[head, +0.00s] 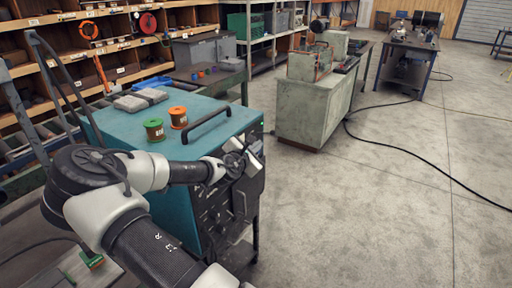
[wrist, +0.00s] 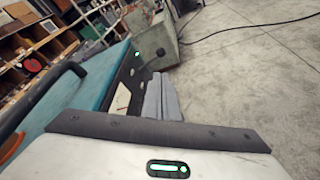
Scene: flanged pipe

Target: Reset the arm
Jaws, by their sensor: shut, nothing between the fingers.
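My arm reaches from the bottom of the head view to the front of a teal cabinet (head: 160,143). My gripper (head: 254,152) is at the cabinet's right front edge, near its dark front face. In the wrist view the two grey fingers of my gripper (wrist: 163,92) lie together with nothing between them. The cabinet also shows at the left of the wrist view (wrist: 75,98), beside the fingers. I cannot tell whether the gripper touches the cabinet.
An orange spool (head: 178,117), a green spool (head: 154,130) and a black handle (head: 205,125) are on the cabinet top. A grey-green machine (head: 312,105) stands beyond. A black cable (head: 420,162) crosses the floor. The floor at right is otherwise clear.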

